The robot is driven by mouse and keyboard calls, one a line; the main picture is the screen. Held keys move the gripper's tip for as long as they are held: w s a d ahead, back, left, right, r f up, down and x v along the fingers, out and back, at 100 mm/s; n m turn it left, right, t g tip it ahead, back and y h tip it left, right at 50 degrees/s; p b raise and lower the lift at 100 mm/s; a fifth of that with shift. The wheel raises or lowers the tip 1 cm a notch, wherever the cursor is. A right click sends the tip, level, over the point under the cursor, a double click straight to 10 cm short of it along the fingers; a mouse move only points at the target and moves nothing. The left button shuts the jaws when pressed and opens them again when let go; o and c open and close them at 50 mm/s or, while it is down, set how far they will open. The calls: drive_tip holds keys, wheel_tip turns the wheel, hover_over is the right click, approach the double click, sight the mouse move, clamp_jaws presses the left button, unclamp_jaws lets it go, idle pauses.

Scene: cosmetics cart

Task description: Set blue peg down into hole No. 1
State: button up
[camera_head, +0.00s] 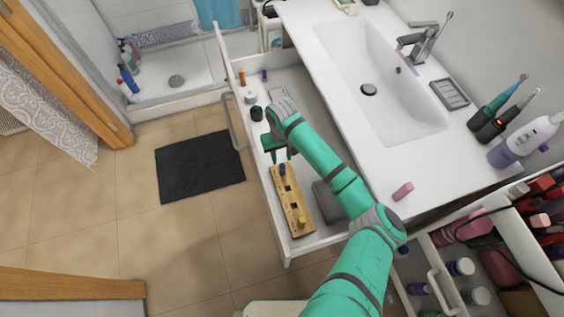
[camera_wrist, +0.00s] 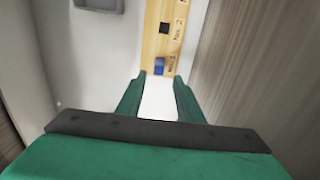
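The wooden hole board (camera_head: 292,202) lies in the open drawer, with dark square holes along it. The blue peg (camera_head: 282,169) stands upright at the board's end nearest my gripper. In the wrist view the blue peg (camera_wrist: 160,65) sits at the square beside a label that seems to read No. 1; how deep it sits is hard to tell. A dark empty hole by No. 2 is beyond it. My green gripper (camera_wrist: 161,75) is open, with nothing between its fingers, apart from the peg and just off the board's end. In the head view my gripper (camera_head: 279,152) hangs over the drawer.
A yellow peg (camera_head: 301,222) stands at the board's far end. A grey box (camera_head: 328,201) lies beside the board. A black jar (camera_head: 257,113), a white jar (camera_head: 250,97) and small bottles stand farther back in the drawer. The drawer walls and the sink counter (camera_head: 385,172) flank my arm.

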drive_tip(key=shift+d+r, duration=0.1)
drive_tip(key=shift+r, duration=1.95)
